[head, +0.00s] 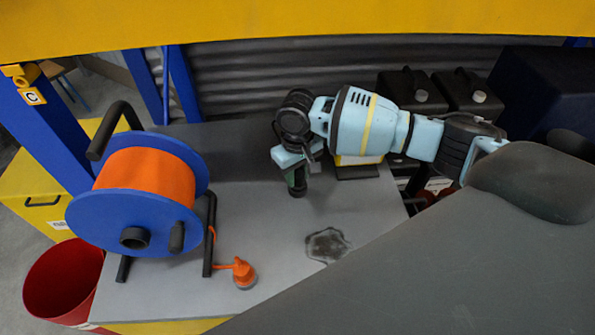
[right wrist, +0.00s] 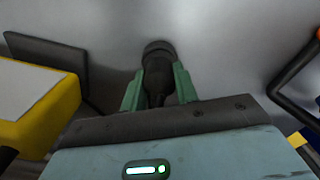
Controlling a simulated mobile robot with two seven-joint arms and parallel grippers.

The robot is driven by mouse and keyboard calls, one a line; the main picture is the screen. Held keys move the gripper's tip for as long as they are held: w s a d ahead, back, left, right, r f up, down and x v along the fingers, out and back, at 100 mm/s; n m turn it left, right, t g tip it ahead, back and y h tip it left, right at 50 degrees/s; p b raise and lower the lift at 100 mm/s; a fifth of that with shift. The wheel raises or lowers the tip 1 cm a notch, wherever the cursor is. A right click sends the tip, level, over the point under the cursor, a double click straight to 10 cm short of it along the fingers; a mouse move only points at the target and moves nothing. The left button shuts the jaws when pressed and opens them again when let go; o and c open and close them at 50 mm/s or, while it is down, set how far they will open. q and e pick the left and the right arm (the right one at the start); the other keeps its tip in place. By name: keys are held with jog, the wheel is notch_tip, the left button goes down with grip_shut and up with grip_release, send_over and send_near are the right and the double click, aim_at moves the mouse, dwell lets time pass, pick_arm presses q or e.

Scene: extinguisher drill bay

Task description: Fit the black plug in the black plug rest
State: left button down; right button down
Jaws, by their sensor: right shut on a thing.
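My right gripper (head: 297,178) is shut on the black plug, over the grey bench top (head: 275,250). In the right wrist view the plug (right wrist: 158,68) is a dark ribbed cylinder between the two green fingertips (right wrist: 159,88). In the head view only the plug's dark lower end (head: 298,190) shows below the fingers. It is close over the bench; I cannot tell whether it touches. I cannot make out the black plug rest for certain in either view. My left gripper is not in view.
A blue reel (head: 185,150) with orange cable stands on the bench's left. An orange fitting (head: 243,272) lies in front. A yellow block (right wrist: 62,105) with a black plate (right wrist: 50,52) is beside my right gripper.

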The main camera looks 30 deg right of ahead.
jog(key=shift+f, duration=0.45)
jog(key=c, duration=1)
grip_release()
jog(key=shift+r, duration=0.1)
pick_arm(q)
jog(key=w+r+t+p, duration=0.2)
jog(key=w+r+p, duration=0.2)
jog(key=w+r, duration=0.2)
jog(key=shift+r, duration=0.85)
pick_arm(e)
jog(key=shift+r, duration=4.45)
jog(key=shift+s+f, duration=0.1)
